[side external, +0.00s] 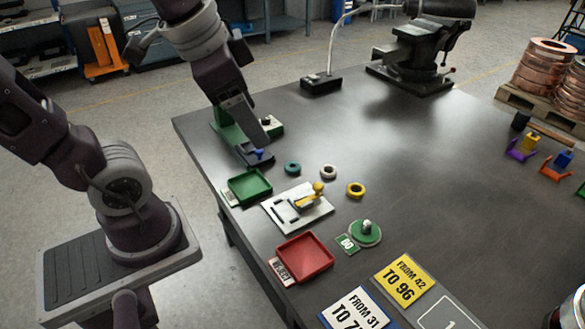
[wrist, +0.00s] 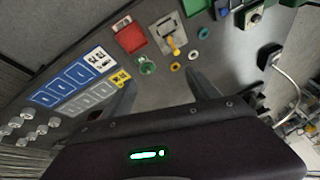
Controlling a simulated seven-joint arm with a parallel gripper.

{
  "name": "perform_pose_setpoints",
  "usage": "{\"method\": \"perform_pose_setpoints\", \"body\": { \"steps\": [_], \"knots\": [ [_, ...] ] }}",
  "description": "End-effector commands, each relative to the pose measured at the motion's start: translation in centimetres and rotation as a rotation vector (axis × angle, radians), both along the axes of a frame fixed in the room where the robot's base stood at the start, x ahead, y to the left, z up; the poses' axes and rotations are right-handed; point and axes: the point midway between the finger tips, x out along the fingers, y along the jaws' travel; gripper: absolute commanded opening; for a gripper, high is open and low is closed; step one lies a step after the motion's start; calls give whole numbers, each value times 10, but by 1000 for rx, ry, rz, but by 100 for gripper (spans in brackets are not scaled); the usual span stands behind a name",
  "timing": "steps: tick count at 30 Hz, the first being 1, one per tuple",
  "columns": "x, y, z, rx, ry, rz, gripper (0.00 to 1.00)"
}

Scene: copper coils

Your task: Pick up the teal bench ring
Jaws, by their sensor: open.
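The teal bench ring (side external: 292,168) lies flat on the dark table, right of the green tray and left of a white ring (side external: 328,172). In the wrist view the teal ring (wrist: 204,33) is near the top, beyond my fingertips and to their right. My gripper (side external: 262,140) is above the table's left part, up and left of the teal ring in the side view. In the wrist view its two fingers (wrist: 163,86) are spread apart with nothing between them. It is apart from the ring.
A yellow ring (side external: 355,190), a green tray (side external: 250,186), a red tray (side external: 303,258) and a white fixture with a yellow handle (side external: 297,206) are nearby. A green device with a blue knob (side external: 259,155) stands close to my gripper. The table's middle is clear.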

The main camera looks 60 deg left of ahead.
Motion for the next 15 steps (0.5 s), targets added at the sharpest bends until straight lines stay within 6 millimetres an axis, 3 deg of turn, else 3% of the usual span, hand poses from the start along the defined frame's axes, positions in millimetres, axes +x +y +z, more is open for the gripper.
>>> {"method": "perform_pose_setpoints", "body": {
  "steps": [1,5,8,9,12,15],
  "knots": [
    [32,14,-4,60,61,-103,69],
    [112,61,-36,197,198,-453,69],
    [163,105,-85,251,289,-738,69],
    [179,124,-109,263,318,-852,69],
    [204,166,-173,271,363,-1109,69],
    [213,194,-225,266,376,-1300,69]
  ]
}}
